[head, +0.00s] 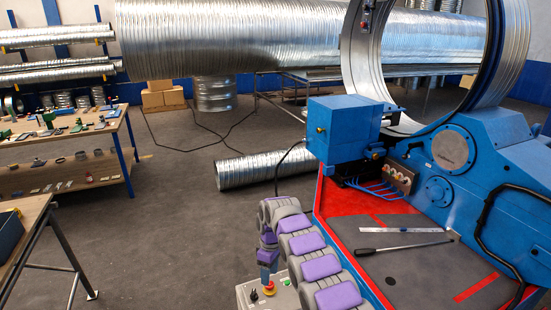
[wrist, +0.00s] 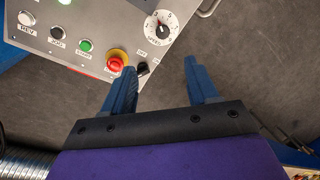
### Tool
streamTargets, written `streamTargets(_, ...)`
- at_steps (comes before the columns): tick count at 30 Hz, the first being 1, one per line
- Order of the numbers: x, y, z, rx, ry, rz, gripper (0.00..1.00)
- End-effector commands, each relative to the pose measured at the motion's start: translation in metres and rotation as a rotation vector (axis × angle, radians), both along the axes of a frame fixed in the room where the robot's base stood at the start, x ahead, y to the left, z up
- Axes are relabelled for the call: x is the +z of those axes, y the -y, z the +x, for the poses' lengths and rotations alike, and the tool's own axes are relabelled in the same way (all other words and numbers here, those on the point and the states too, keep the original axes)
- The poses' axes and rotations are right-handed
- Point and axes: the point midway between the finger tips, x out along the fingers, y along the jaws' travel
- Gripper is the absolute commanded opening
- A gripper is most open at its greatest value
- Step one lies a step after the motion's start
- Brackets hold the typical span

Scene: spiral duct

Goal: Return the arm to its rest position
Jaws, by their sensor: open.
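My purple and grey arm (head: 312,262) reaches out from the bottom of the head view and bends down at its far end. My gripper (head: 265,273) hangs over the grey control box (head: 247,294). In the wrist view my gripper (wrist: 160,72) is open, its two blue fingers apart with nothing between them. The red emergency button (wrist: 117,60) and a small black switch (wrist: 143,69) are close to the left finger; I cannot tell whether it touches them. The speed dial (wrist: 161,27) is beyond the fingertips.
The blue machine (head: 455,165) with its red-edged bed stands to the right, with a steel ruler (head: 400,230) and a rod tool (head: 405,247) on it. A short duct (head: 255,170) lies on the floor. Workbenches (head: 75,130) stand left. The floor (head: 175,235) between is clear.

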Motion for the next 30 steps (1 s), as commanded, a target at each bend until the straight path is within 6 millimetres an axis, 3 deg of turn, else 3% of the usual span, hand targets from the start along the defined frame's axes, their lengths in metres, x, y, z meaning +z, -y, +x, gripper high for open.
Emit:
streamTargets(8, 0.057, 0.047, -0.014, -0.154, 0.022, -0.103, 0.59)
streamTargets(14, 0.101, 0.082, -0.039, -0.29, 0.032, -0.168, 0.59)
streamTargets(23, 0.161, 0.125, -0.094, -0.493, 0.053, -0.232, 0.59)
streamTargets(30, 0.199, 0.151, -0.155, -0.648, 0.056, -0.259, 0.59)
